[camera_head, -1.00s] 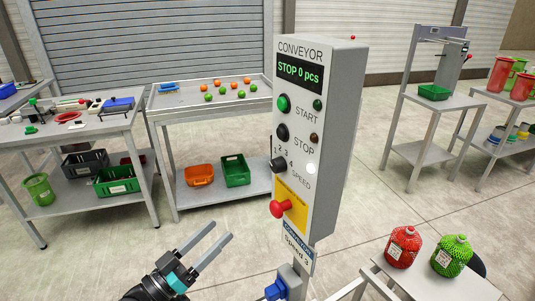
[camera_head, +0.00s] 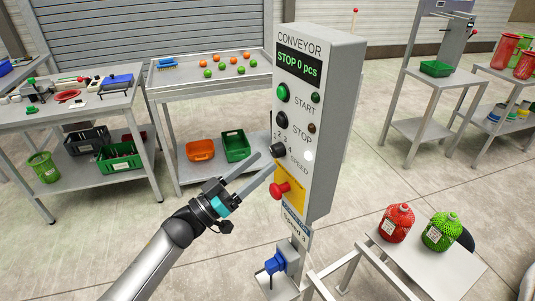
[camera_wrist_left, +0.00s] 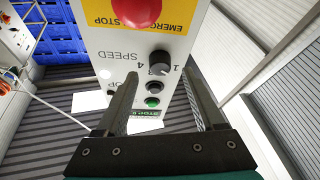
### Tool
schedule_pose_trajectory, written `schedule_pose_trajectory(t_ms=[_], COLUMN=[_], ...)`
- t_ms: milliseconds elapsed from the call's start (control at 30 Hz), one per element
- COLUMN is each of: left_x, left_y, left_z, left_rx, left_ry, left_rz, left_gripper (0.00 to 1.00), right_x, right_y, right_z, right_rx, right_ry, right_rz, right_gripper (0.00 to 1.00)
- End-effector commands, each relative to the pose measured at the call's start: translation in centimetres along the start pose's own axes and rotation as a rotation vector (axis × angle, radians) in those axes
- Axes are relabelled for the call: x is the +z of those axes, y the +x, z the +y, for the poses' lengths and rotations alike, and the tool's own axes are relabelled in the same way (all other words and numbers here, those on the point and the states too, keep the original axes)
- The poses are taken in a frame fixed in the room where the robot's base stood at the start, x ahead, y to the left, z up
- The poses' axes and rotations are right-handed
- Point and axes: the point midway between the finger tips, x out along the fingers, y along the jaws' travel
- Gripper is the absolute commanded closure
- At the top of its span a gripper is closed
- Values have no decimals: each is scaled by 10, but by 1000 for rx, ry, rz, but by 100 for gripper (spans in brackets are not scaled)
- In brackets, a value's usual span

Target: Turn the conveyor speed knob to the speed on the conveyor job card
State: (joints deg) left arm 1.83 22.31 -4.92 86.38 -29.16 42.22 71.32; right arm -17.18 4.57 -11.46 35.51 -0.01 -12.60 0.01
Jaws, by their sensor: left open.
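The black speed knob (camera_head: 278,151) sits on the front of the grey conveyor control box (camera_head: 318,130), beside the numbers 1 to 4. It also shows in the left wrist view (camera_wrist_left: 160,61), ahead of the fingertips. The job card (camera_head: 294,225) below the box reads Speed 3. The box's display (camera_head: 299,70) reads STOP 0 pcs. My left gripper (camera_head: 262,165) is open and empty, its fingertips just left of and below the knob, apart from it as far as I can tell. My right gripper is not in view.
A red emergency stop button (camera_head: 280,190) on a yellow plate sticks out below the knob. The green start button (camera_head: 282,93) and black stop button (camera_head: 281,119) are above it.

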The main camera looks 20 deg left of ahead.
Motion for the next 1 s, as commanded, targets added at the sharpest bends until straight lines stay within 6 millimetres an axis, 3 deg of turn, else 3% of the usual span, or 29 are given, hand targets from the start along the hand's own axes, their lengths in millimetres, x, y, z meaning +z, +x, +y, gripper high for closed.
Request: schedule_pose_trajectory(t_ms=[233,600,1000], left_x=[0,0,0], left_y=[27,31,31], left_z=[0,0,0], left_rx=[0,-1,-1], left_ry=[0,0,0], left_rz=[1,0,0], left_gripper=[30,31,76], right_x=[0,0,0], right_y=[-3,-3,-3], right_z=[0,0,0], right_rx=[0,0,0], right_ry=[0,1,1], right_rz=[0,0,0], right_gripper=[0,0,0])
